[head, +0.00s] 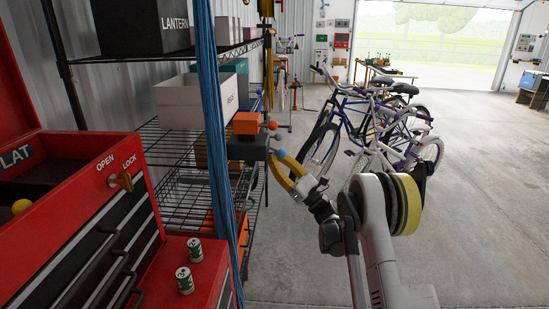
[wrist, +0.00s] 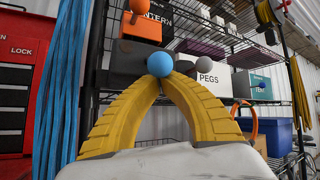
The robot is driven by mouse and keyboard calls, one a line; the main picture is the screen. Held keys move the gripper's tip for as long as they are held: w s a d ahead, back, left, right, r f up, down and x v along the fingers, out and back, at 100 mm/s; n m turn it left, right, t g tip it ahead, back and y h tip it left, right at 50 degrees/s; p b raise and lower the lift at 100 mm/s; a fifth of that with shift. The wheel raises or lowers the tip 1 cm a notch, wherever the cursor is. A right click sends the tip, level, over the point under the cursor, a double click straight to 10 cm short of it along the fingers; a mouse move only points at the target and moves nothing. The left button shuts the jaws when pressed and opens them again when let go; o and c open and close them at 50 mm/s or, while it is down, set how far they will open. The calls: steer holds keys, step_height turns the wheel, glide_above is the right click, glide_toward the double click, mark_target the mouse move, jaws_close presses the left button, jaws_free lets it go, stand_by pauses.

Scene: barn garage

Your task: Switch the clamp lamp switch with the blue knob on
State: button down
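The switch unit has an orange box (head: 246,123) above a dark block (head: 247,149), on the wire shelf's front. A blue knob (wrist: 160,64) shows in the wrist view just above the tips of my gripper (wrist: 160,84); behind it is the dark block (wrist: 128,64). An orange knob (wrist: 138,5) sits higher, by the orange box (wrist: 140,27). In the head view my gripper (head: 275,160) reaches the block's right side, and a bluish knob (head: 281,153) shows at its tips. The yellow fingers come together with nothing seen between them. I cannot tell whether they touch the knob.
A wire shelf (head: 182,197) carries bins, including a white PEGS bin (head: 193,104). A hanging blue rope bundle (head: 211,130) and a red tool chest (head: 75,220) with two cans are left. Bicycles (head: 375,120) stand behind my arm. The floor at right is clear.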

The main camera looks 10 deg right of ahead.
steer(key=shift+d+r+n+g+p, duration=0.15)
steer(key=shift+n+g+p, duration=0.2)
steer(key=shift+n+g, duration=0.25)
steer(key=shift+g, duration=0.4)
